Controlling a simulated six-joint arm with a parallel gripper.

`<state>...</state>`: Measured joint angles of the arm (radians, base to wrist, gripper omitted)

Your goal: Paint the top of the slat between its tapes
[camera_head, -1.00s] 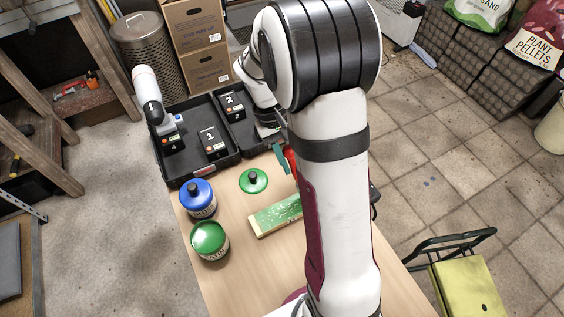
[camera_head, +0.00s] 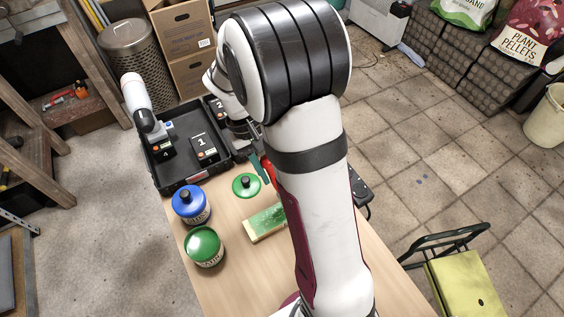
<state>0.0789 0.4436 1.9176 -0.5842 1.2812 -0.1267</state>
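The slat (camera_head: 262,224) lies on the table, its top largely green with paler patches and a cream strip at its left end. My arm hides its right end, so I cannot see the tape there. My gripper (camera_head: 257,137) is beyond the slat, above the far end of the table, partly behind my arm. It appears shut on a brush (camera_head: 259,168) with a teal part and a red part; the bristles are not clear.
A closed blue can (camera_head: 190,205) stands behind the green one. A black tray (camera_head: 176,187) with numbered blocks (camera_head: 205,148) is at the table's far end, with a white device (camera_head: 137,96) there. Bare tabletop (camera_head: 225,281) lies in front of the slat.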

